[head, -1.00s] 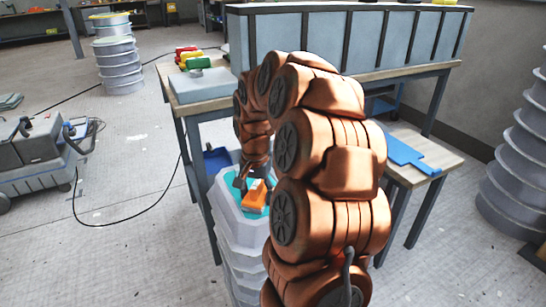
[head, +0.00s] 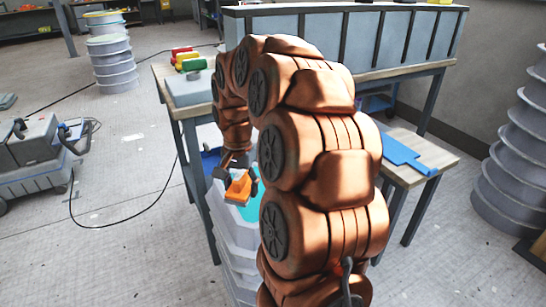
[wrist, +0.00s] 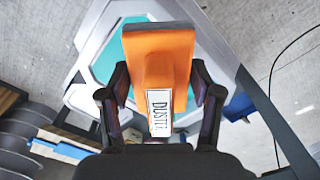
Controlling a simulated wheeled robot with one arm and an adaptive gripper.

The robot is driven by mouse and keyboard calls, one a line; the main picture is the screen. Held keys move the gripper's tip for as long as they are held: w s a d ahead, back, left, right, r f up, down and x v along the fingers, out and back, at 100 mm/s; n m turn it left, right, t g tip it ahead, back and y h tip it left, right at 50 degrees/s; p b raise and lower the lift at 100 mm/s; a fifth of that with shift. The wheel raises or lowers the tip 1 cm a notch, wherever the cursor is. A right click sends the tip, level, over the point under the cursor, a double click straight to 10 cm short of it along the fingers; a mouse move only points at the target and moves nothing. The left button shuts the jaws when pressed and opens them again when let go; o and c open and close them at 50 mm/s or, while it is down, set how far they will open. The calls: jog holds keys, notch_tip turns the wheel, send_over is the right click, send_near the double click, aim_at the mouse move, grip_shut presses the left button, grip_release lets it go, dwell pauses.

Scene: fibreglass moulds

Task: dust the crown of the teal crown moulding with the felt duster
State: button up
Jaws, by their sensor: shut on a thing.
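My gripper (wrist: 160,80) is shut on the orange felt duster (wrist: 158,52). The duster has a white label reading "DUSTER" and a thin dark grey layer along its far edge. In the head view the duster (head: 238,187) is over the left part of the teal crown (head: 250,212), which tops a pale grey, many-sided stacked mould (head: 222,225). In the wrist view the teal surface (wrist: 105,65) lies behind the duster inside a grey rim (wrist: 82,98). The duster appears raised above the crown; the exact gap is unclear. My arm hides the crown's right side.
A low table (head: 425,160) with a blue flat piece (head: 405,153) stands right. A grey wheeled machine (head: 40,155) and cable are left. Grey stacked rings (head: 512,165) stand far right.

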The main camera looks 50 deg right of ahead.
jog(key=shift+a+r+p, duration=0.1)
jog(key=shift+r+p, duration=0.2)
jog(key=shift+r, duration=0.85)
